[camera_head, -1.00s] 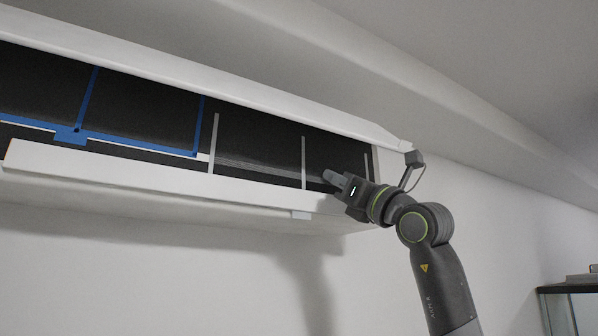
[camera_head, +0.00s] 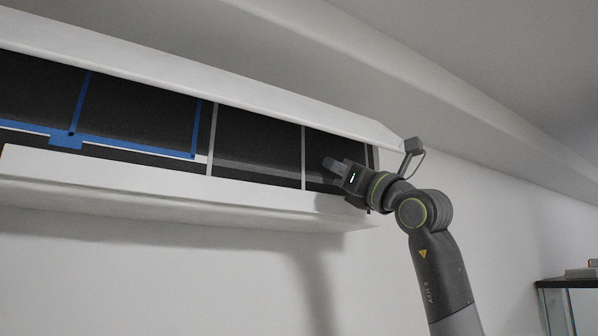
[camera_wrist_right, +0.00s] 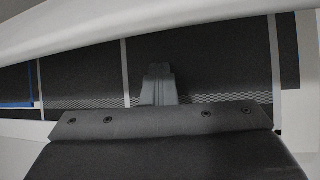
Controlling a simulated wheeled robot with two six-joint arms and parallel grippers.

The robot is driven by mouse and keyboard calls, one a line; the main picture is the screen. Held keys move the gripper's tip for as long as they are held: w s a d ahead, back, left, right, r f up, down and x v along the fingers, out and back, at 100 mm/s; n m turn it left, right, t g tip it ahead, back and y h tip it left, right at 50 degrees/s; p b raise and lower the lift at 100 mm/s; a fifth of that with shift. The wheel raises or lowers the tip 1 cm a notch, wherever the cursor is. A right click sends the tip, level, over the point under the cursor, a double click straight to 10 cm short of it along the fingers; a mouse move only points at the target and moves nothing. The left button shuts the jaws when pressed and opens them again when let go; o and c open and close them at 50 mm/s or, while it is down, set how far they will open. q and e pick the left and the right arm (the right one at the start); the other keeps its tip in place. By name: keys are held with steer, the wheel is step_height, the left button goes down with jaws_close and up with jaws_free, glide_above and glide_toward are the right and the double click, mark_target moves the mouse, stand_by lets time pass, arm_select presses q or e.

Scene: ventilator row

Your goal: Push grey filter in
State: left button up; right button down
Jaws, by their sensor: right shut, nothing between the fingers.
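The grey filter (camera_head: 256,143) is a dark mesh with grey frame bars, in the right half of the white unit's long opening. In the head view my right gripper (camera_head: 326,162) is shut and empty, its fingertips at the filter's right section. In the right wrist view the shut fingers (camera_wrist_right: 158,84) lie in front of the grey filter's mesh (camera_wrist_right: 200,60), over its lower part; whether they touch it I cannot tell. The fingers hide part of the mesh and its lower bar. My left gripper is not in view.
A blue-framed filter (camera_head: 135,112) sits in the opening to the left of the grey one. The white unit's upper cover (camera_head: 200,82) and lower front ledge (camera_head: 140,175) border the opening. A glass-sided case (camera_head: 560,290) stands at the lower right.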

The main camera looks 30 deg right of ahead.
mark_target(324, 185)
steer(key=shift+w+r+p, duration=0.1)
steer(key=shift+r+p, duration=0.25)
steer(key=shift+r, duration=0.1)
steer(key=shift+f, duration=0.15)
stand_by(0.3)
steer(key=shift+s+b, duration=0.25)
steer(key=shift+b, duration=0.15)
steer(key=shift+s, duration=0.25)
steer(key=shift+f+b, duration=2.8)
steer(key=shift+f, duration=0.2)
steer(key=shift+w+r+p, duration=0.15)
steer(key=shift+w+p, duration=0.25)
steer(key=shift+w, duration=0.1)
